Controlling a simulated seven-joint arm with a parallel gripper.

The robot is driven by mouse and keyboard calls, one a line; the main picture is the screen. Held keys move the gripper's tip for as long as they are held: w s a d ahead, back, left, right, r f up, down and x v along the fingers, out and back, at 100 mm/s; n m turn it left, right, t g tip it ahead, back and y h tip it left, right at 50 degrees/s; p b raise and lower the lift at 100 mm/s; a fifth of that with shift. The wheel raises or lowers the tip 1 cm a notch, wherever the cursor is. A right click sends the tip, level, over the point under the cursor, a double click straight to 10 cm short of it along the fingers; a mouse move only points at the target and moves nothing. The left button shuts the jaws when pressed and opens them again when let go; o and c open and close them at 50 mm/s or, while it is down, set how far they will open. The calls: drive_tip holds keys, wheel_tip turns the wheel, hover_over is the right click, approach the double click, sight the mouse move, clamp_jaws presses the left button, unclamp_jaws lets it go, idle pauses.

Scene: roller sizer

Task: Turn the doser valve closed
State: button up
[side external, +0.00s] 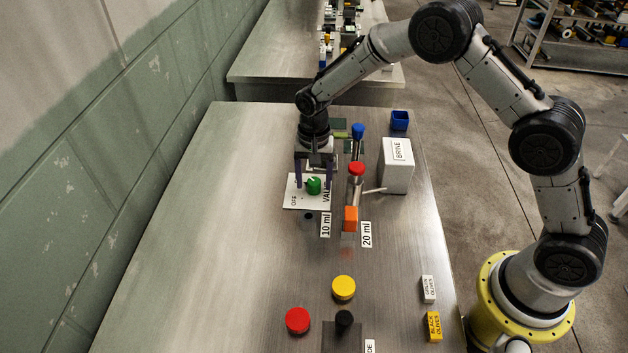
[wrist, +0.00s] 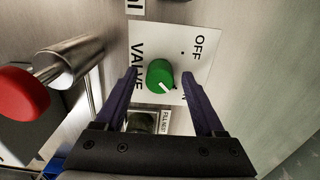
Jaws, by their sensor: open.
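The doser valve is a round green knob (side external: 313,185) on a white plate (side external: 291,200) marked OFF and VALVE. In the wrist view the knob (wrist: 160,74) has a white pointer mark on its lower right, turned away from OFF and toward a label mostly hidden by the right finger. The plate (wrist: 200,65) shows behind it. My gripper (side external: 313,187) is over the plate. It is open, with one purple finger on each side of the knob and a visible gap at both; the gripper (wrist: 159,75) holds nothing.
Right of the valve are a red-ended lever (side external: 356,168), a blue-topped one (side external: 358,131), an orange block (side external: 350,219) and a white BRINE box (side external: 397,170). Red (side external: 297,320) and yellow (side external: 343,287) buttons and a black knob (side external: 344,318) are nearer. The table's left side is clear.

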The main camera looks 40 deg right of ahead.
drive_tip(key=shift+f, duration=0.3)
clamp_jaws()
